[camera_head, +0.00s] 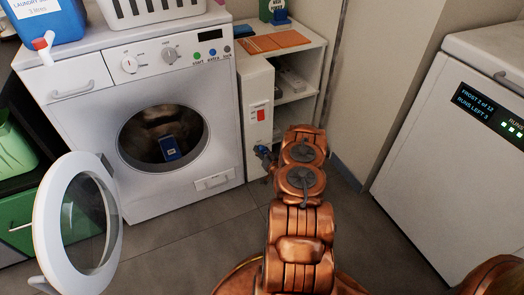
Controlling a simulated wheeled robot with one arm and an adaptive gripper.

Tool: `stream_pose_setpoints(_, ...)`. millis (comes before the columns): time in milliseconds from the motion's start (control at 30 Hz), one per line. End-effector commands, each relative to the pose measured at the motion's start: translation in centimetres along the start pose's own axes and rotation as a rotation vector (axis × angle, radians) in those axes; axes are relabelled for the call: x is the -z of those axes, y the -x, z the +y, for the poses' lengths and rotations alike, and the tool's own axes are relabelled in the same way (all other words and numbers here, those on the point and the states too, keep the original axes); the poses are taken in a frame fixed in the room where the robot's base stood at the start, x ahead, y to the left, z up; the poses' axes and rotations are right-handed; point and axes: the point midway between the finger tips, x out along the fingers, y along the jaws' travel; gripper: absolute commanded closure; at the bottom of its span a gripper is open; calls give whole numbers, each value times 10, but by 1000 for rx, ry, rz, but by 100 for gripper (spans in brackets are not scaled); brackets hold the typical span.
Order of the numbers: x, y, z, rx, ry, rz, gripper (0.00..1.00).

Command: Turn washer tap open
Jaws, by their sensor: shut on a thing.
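The washer tap (262,151) shows as a small blue part low on the side of the white cabinet, just right of the washing machine. My copper-coloured arm reaches forward from the bottom of the picture to it. My gripper (267,160) is at the tap and shut on it. The fingers are small and partly hidden by my arm, so the exact grip and the angle of the tap handle are hard to tell. The washing machine (226,130) stands left of the tap with its round door (46,225) swung wide open.
A blue item (170,148) sits in the washer drum. A red switch (261,113) is on the cabinet above the tap. Shelves (312,75) stand behind. A white appliance (430,150) with a lit display is at the right. Floor (180,245) is clear between door and arm.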

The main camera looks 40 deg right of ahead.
Motion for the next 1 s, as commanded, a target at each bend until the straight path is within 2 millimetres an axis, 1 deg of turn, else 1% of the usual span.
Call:
stream_pose_setpoints(300,0,0,1,7,-88,-6,86)
stream_pose_setpoints(767,0,0,1,8,-99,-6,86)
stream_pose_setpoints(800,0,0,1,8,-98,-6,49)
stream_pose_setpoints(1000,0,0,1,9,-98,-6,28)
